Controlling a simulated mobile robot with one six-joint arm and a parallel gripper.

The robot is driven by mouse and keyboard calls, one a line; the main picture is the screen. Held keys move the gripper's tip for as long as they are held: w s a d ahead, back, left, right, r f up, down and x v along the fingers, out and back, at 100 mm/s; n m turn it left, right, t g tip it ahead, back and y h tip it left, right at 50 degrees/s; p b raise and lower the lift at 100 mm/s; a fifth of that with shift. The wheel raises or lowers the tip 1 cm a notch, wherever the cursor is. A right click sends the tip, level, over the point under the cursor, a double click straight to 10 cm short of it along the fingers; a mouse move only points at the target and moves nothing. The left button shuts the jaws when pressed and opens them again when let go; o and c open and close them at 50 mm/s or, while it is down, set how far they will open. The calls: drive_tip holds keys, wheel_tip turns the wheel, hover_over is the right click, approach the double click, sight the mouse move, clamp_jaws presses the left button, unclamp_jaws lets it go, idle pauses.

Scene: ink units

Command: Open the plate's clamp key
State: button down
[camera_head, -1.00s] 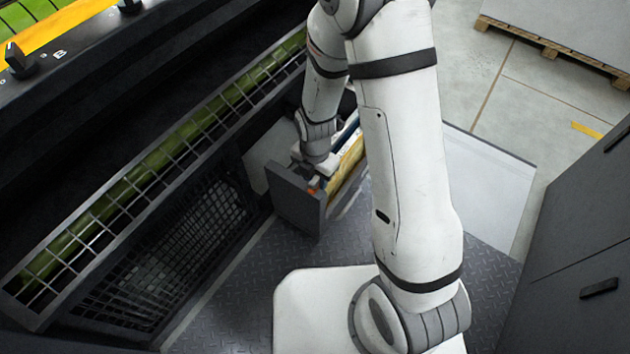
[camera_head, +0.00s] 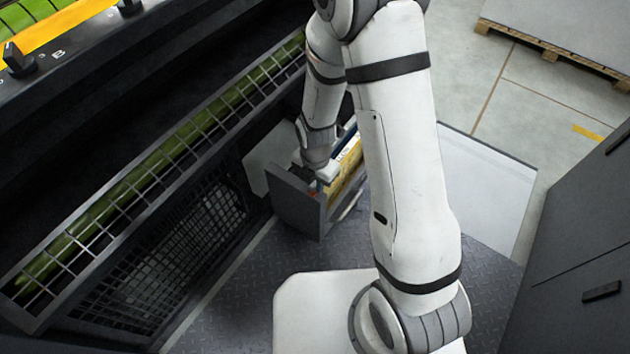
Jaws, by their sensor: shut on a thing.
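My gripper (camera_head: 312,177) is low in the middle of the view, at the top edge of an upright dark grey panel (camera_head: 296,208). It is shut on a small part there. The part is mostly hidden by the fingers, and I cannot tell its shape. A bit of blue and a bit of orange show beside the fingers. A black knob (camera_head: 18,60) stands by the letter B on the dark ledge at the upper left, far from my gripper. I cannot tell which part is the plate's clamp key.
A green roller (camera_head: 120,193) lies behind a wire guard along the left. A yellow-sided part (camera_head: 347,172) sits behind the panel. Dark tread-plate floor (camera_head: 235,305) is clear in front. A grey cabinet (camera_head: 590,235) stands at the right, a pallet (camera_head: 560,45) at the upper right.

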drive_tip(key=shift+m, duration=0.3)
drive_tip(key=m, duration=0.3)
drive_tip(key=shift+m, duration=0.3)
drive_tip(key=m, duration=0.4)
drive_tip(key=shift+w+p, duration=0.1)
drive_tip(key=shift+p, duration=0.3)
drive_tip(key=m, duration=0.9)
drive_tip(key=shift+m, duration=0.3)
drive_tip(key=c, duration=1.4)
unclamp_jaws()
drive_tip(key=shift+o, duration=0.2)
